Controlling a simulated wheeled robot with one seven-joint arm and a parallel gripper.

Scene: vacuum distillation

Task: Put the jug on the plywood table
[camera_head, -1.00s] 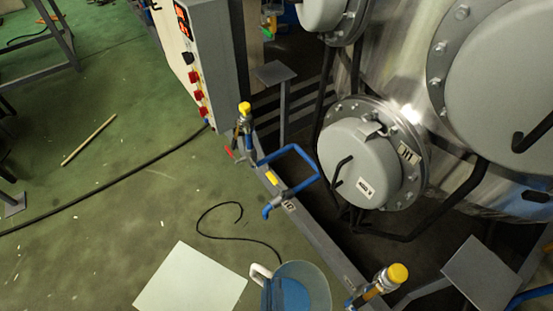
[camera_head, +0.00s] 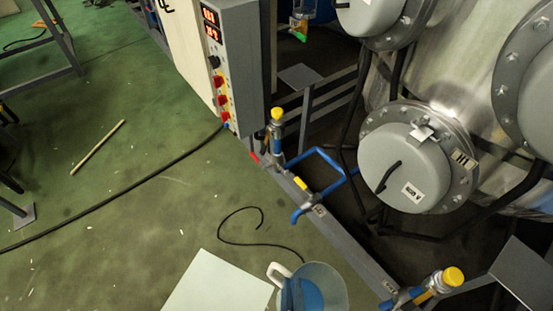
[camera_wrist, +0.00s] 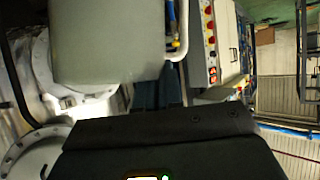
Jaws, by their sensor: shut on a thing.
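The jug (camera_head: 318,285) is a clear, greyish vessel with a white handle and blue showing inside it. It is at the bottom edge of the head view, partly cut off. In the wrist view the jug (camera_wrist: 108,40) fills the upper left as a grey, cloudy body, close in front of my dark gripper (camera_wrist: 165,110). My gripper is shut on the jug; its fingertips are hard to make out. I cannot pick out the plywood table for sure.
A pale flat panel (camera_head: 218,285) lies left of the jug, cut off below. A grey frame with blue pipes and a yellow-capped valve (camera_head: 452,277) runs to the right, before a large steel vessel (camera_head: 440,80). A control box (camera_head: 235,60) stands behind.

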